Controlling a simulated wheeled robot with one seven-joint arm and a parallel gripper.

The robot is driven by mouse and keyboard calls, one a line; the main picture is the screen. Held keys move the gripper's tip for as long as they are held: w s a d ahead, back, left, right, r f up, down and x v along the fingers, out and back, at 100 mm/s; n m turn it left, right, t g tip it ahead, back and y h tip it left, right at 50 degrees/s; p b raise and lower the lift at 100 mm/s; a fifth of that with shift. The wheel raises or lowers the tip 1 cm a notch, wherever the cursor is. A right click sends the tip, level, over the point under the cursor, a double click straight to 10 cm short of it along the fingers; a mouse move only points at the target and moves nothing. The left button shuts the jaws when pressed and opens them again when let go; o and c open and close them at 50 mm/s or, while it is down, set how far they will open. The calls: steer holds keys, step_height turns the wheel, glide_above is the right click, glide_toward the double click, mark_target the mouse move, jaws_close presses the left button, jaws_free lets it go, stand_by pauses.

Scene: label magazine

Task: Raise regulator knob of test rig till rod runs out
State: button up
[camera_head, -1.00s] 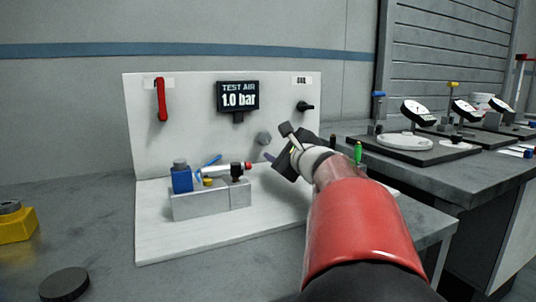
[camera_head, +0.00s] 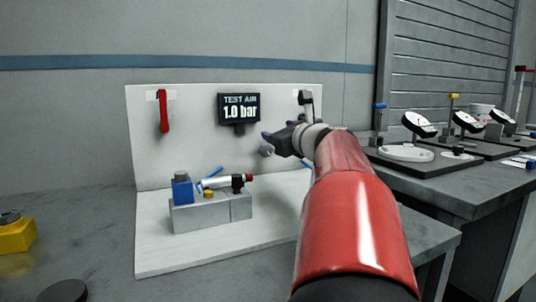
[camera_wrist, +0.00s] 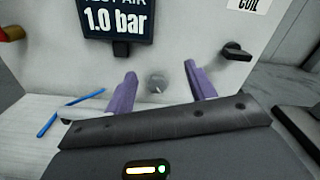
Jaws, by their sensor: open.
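The test rig's white panel (camera_head: 195,125) carries a display (camera_head: 238,108) reading 1.0 bar. A small grey round knob (camera_head: 266,150), apparently the regulator, sits below and right of the display, partly hidden by my gripper. In the wrist view the knob (camera_wrist: 157,84) shows between the two purple fingers of my gripper (camera_wrist: 160,74), which are apart and empty. They appear short of the knob. A white cylinder (camera_head: 215,183) with a red end (camera_head: 249,177) lies on a grey block; no extended rod can be made out.
A black switch (camera_wrist: 237,51) under the COIL label is right of the knob. A red lever (camera_head: 163,112) hangs at left. A blue part (camera_head: 182,188) stands on the block. A yellow block (camera_head: 14,235) is at far left. Dial gauges (camera_head: 418,124) stand on the right bench.

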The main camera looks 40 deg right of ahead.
steer(key=b, duration=0.2)
glide_toward(267, 151)
steer(key=shift+f+x, duration=0.25)
steer(key=shift+x, duration=0.85)
steer(key=x, duration=0.4)
steer(key=p+x, duration=0.1)
steer(key=x, duration=0.2)
steer(key=shift+w+r, duration=0.1)
steer(key=shift+r, duration=0.2)
steer(key=c, duration=1)
steer(key=shift+o, duration=0.2)
steer(key=shift+r+m+p, duration=0.15)
steer(key=shift+m+p, duration=0.25)
steer(key=shift+m, duration=0.3)
steer(key=shift+m+p, duration=0.35)
steer(key=shift+m, duration=0.65)
